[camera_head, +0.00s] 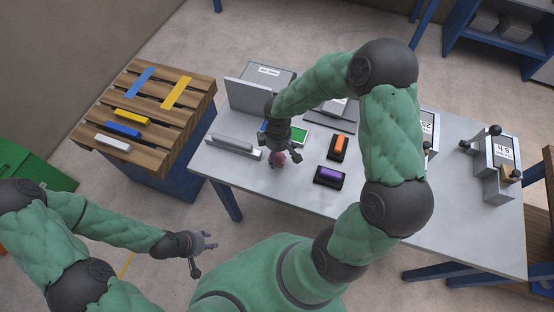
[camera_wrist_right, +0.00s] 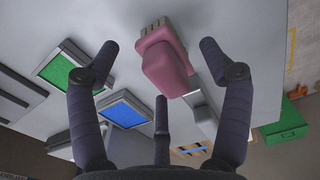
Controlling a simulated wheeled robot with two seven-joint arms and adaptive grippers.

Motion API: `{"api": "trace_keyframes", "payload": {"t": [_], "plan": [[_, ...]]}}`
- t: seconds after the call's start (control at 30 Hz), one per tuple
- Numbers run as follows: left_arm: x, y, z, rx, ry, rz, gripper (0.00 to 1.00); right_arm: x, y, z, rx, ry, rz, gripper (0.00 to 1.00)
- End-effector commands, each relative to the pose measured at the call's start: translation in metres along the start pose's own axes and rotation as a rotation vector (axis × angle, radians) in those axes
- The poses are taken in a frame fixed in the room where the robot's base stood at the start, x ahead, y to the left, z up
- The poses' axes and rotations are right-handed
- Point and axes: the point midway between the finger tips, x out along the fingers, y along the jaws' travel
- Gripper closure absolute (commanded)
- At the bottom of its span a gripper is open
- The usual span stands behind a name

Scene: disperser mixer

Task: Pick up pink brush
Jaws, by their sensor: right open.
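The pink brush (camera_wrist_right: 168,62) has a block-like pink body and stands out in the right wrist view, between the spread fingertips of my right gripper (camera_wrist_right: 158,78). The fingers look apart from it. In the head view the pink brush (camera_head: 277,160) shows only as a small patch on the grey table, partly hidden under my right gripper (camera_head: 282,152), which points down over it, open and empty. My left gripper (camera_head: 202,251) hangs low in front of the table, with its fingers spread and nothing between them.
On the grey table (camera_head: 440,225) lie a purple-topped block (camera_head: 330,175), an orange-topped block (camera_head: 339,147) and a green panel (camera_head: 299,135). A grey bar-shaped item (camera_head: 232,146) is left of the brush. A slatted wooden pallet (camera_head: 190,118) stands further left. Labelled devices (camera_head: 497,160) stand right.

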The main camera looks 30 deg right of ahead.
Motion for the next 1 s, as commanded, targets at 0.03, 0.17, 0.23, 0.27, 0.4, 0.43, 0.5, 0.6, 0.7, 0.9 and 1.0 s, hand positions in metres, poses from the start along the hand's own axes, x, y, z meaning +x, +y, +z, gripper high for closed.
{"api": "trace_keyframes", "payload": {"t": [0.03,0.17,0.23,0.27,0.4,0.43,0.5,0.6,0.7,0.9,1.0], "plan": [[0.005,-0.002,0.000,0.000,0.000,0.000,0.60,0.011,0.000,0.000,-0.001,-0.001,-0.001,0.21],[0.008,-0.003,0.000,0.000,0.000,0.000,0.60,0.022,0.000,0.000,0.001,-0.001,-0.001,0.21],[0.007,-0.003,0.000,0.000,0.000,0.000,0.60,0.022,0.001,0.000,0.001,0.000,0.000,0.21],[0.007,-0.003,0.000,0.000,0.000,0.000,0.60,0.022,0.001,0.000,0.001,0.000,0.001,0.21],[0.007,-0.002,0.000,0.000,0.000,0.000,0.60,0.021,0.001,0.000,0.001,0.000,0.001,0.27],[0.007,-0.002,0.000,0.000,0.000,0.000,0.60,0.021,0.001,0.000,0.001,0.000,0.001,0.35],[0.007,-0.002,0.000,0.000,0.000,0.000,0.60,0.021,0.001,0.000,0.000,0.000,0.001,0.55],[0.007,-0.002,0.000,0.000,0.000,0.000,0.60,0.021,0.001,0.000,0.000,0.000,0.001,0.83],[0.007,-0.002,0.000,0.000,0.000,0.000,0.60,0.021,0.000,0.000,0.000,0.000,0.000,0.85],[0.007,-0.002,0.000,0.000,0.000,0.000,0.60,0.021,0.000,0.000,0.000,0.000,0.000,0.85],[0.006,-0.002,0.000,0.000,0.000,0.000,0.60,0.019,0.001,0.000,0.000,0.000,0.001,0.85]]}}
